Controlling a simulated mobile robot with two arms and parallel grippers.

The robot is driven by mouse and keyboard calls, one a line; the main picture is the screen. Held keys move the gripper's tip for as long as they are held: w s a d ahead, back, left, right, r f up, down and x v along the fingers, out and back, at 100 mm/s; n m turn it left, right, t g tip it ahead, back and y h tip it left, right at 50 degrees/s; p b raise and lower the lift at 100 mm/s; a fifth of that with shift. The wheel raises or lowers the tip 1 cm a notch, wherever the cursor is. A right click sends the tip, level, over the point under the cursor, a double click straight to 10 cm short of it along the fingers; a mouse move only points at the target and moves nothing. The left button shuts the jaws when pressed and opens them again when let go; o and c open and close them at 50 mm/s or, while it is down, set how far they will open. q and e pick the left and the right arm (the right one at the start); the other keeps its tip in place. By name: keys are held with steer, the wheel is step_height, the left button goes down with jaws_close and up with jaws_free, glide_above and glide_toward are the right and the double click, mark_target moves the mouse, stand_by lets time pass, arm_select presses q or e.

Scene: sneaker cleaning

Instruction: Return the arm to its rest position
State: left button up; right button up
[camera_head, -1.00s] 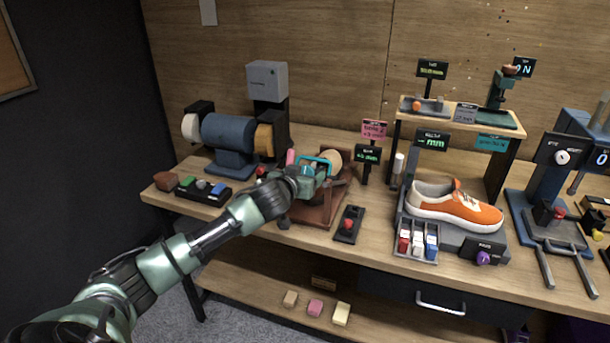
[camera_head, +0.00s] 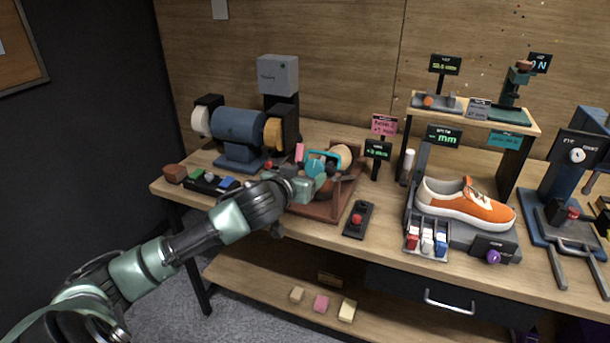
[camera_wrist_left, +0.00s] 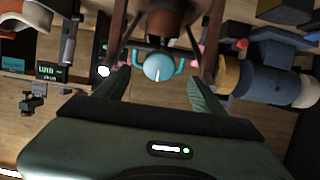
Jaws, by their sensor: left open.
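My left arm comes in from the lower left in the head view. Its gripper (camera_head: 316,180) is over the front of a brown wooden stand (camera_head: 345,190) that carries a teal-handled device (camera_head: 318,163) with a round tan disc. In the left wrist view the two green fingers (camera_wrist_left: 155,92) are spread apart. Nothing is clasped between them. A light-blue round knob (camera_wrist_left: 158,66) with a teal handle shows just beyond the fingertips; I cannot tell whether they touch it. My right gripper is not in view.
A blue bench grinder (camera_head: 238,135) stands behind and left of the gripper. A red-button box (camera_head: 358,219) is just right of it. An orange sneaker (camera_head: 466,204) sits on a grey stand farther right. The space in front of the table edge is free.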

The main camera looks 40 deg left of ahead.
arm_select(q)
steer(key=s+d+f+m+g+h, duration=0.1)
steer(key=s+d+f+g, duration=0.1)
steer(key=s+d+f, duration=0.5)
steer(key=s+d+f+m+g+h, duration=0.1)
steer(key=s+d+f+m+g, duration=0.15)
steer(key=s+d+f, duration=0.55)
steer(key=s+d+f+g+h, duration=0.1)
steer(key=s+d+f+g, duration=0.15)
steer(key=s, duration=0.45)
steer(key=s+d+f+m+g, duration=0.1)
steer(key=s+f, duration=0.2)
steer(key=s, duration=0.3)
steer(key=s+d+f+g+h, duration=0.1)
steer(key=s+d+f+g, duration=0.15)
steer(key=s, duration=0.45)
step_height(320, 180, down, 27)
steer(key=s+g, duration=0.1)
steer(key=s+a+f, duration=0.1)
steer(key=s+f, duration=0.7)
steer(key=s+a+f+g, duration=0.1)
steer(key=s+a+f, duration=0.1)
steer(key=s+f, duration=0.6)
steer(key=shift+s+a+m+y, duration=0.3)
steer(key=shift+s+m, duration=0.15)
steer(key=shift+s, duration=0.15)
